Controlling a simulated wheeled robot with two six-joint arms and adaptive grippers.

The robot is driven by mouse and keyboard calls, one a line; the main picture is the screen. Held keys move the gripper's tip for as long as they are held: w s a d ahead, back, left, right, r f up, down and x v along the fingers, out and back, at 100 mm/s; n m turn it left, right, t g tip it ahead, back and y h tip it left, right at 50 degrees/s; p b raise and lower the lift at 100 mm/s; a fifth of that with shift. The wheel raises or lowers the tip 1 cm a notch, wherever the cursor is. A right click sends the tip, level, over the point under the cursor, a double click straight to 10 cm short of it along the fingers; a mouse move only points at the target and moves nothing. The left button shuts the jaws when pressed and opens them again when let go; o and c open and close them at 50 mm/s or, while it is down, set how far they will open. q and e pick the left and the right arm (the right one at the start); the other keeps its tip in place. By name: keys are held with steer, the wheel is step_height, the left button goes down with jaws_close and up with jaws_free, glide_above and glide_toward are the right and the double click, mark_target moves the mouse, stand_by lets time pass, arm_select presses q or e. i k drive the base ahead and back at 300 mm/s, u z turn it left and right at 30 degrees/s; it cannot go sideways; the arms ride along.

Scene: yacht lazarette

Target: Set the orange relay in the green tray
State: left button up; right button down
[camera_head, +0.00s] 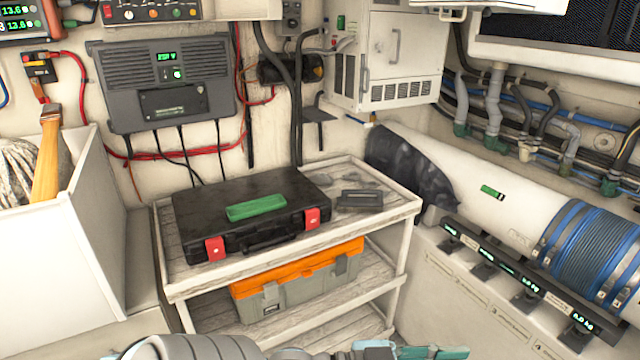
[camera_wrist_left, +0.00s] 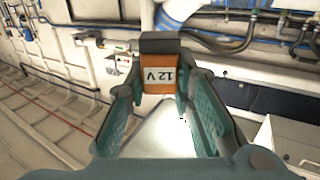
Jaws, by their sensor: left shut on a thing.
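The orange relay (camera_wrist_left: 158,78) has a dark block at its top and a pale label reading "12V" upside down. My left gripper (camera_wrist_left: 160,92) is shut on it, with a teal finger on each side. In the head view the teal fingers of my left gripper (camera_head: 430,352) show at the bottom edge, in front of the shelf; the relay is not visible there. The green tray (camera_head: 256,208) is small and shallow and lies on the lid of the black case, up and left of my left gripper. My right gripper is not in view.
The black case (camera_head: 190,205) with red latches lies on the top of a wooden shelf (camera_head: 405,207). A small dark tray (camera_head: 358,200) is right of it. An orange and grey toolbox (camera_head: 298,285) sits below. A white bin (camera_head: 95,240) stands left; a white cylinder (camera_head: 430,150) is right.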

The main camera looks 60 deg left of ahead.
mark_target(239, 213)
steer(key=u, duration=0.3)
steer(key=i, duration=1.1)
steer(key=u, duration=1.35)
steer(key=i, duration=0.65)
steer(key=u, duration=0.65)
